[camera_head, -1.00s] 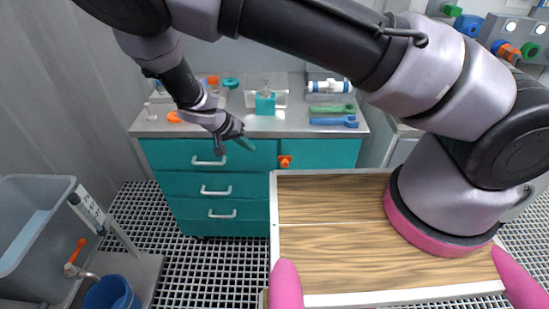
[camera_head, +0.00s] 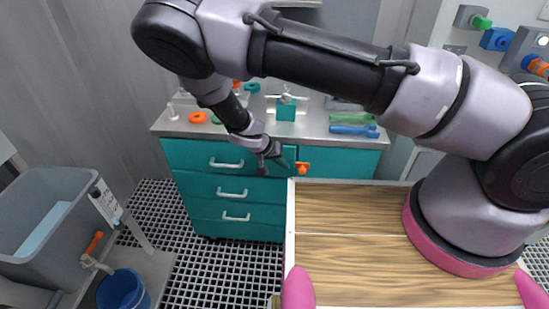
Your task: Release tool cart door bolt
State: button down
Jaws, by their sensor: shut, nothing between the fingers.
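The teal tool cart (camera_head: 232,187) stands at the back with a grey metal top. Its left side has drawers with white handles; its upper right has a teal door panel (camera_head: 345,163). An orange door bolt (camera_head: 303,168) sits at the left edge of that panel. My gripper (camera_head: 274,168) is shut and empty, in front of the cart, just left of the bolt at about its height. A gap shows between the fingertips and the bolt in the picture; depth is hard to judge. My forearm hides part of the cart top.
On the cart top are an orange ring (camera_head: 197,118), a teal block (camera_head: 286,111) and green and blue wrenches (camera_head: 354,131). My wood-topped deck lies in front. A grey sink (camera_head: 38,228) and a blue bucket (camera_head: 121,290) stand at left. Grated floor lies between.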

aim_at(303, 166)
jog(key=shift+s+d+f, duration=0.1)
jog(key=shift+d+f, duration=0.05)
jog(key=shift+d, duration=1.4)
jog(key=shift+d, duration=0.1)
jog(key=shift+d, duration=1.75)
